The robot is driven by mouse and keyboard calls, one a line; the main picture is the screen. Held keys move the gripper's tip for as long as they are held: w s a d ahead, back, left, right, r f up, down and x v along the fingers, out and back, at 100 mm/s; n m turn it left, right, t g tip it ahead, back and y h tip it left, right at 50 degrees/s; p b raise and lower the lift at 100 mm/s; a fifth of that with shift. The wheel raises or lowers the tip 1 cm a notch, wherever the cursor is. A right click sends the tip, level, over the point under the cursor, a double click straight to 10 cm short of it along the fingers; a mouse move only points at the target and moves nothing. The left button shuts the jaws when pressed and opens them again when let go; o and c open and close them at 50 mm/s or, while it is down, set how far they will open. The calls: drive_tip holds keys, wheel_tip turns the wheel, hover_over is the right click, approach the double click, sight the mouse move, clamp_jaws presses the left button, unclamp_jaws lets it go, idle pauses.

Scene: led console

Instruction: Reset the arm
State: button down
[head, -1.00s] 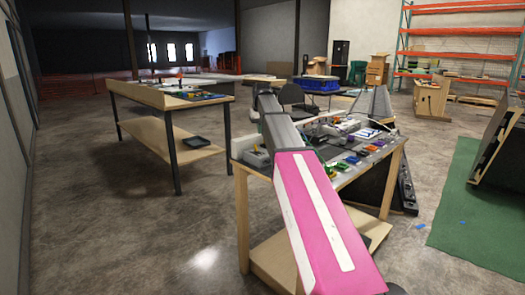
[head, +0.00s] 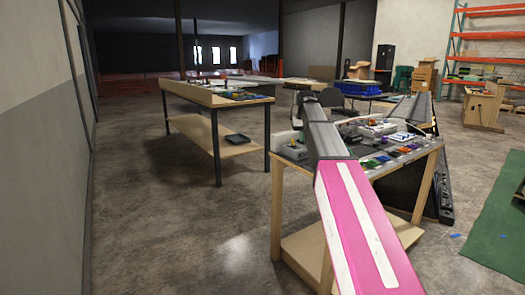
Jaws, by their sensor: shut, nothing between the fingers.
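My arm shows in the head view as a pink link with white stripes and a grey link beyond it. It reaches from the bottom right up across the near workbench (head: 276,215). My gripper is not visible; the far end of the arm hides whatever lies beyond it. The bench carries a console with several coloured parts (head: 385,158) and grey boxes (head: 290,146), partly covered by my arm. I cannot tell whether the arm touches anything on the bench.
A grey wall (head: 40,150) runs along the left. Concrete floor (head: 160,235) is clear between them. A green mat (head: 505,225) lies at the right.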

drive_tip(key=s+f, duration=0.7)
drive_tip(key=f, duration=0.5)
drive_tip(key=s+f, duration=0.8)
drive_tip(key=f, duration=0.4)
drive_tip(key=s+f+g, duration=0.1)
drive_tip(key=s+f, duration=1.4)
drive_tip(key=s, duration=0.3)
drive_tip(key=shift+d+m+g, duration=0.3)
drive_tip(key=shift+d+m, duration=0.1)
drive_tip(key=shift+f, duration=0.1)
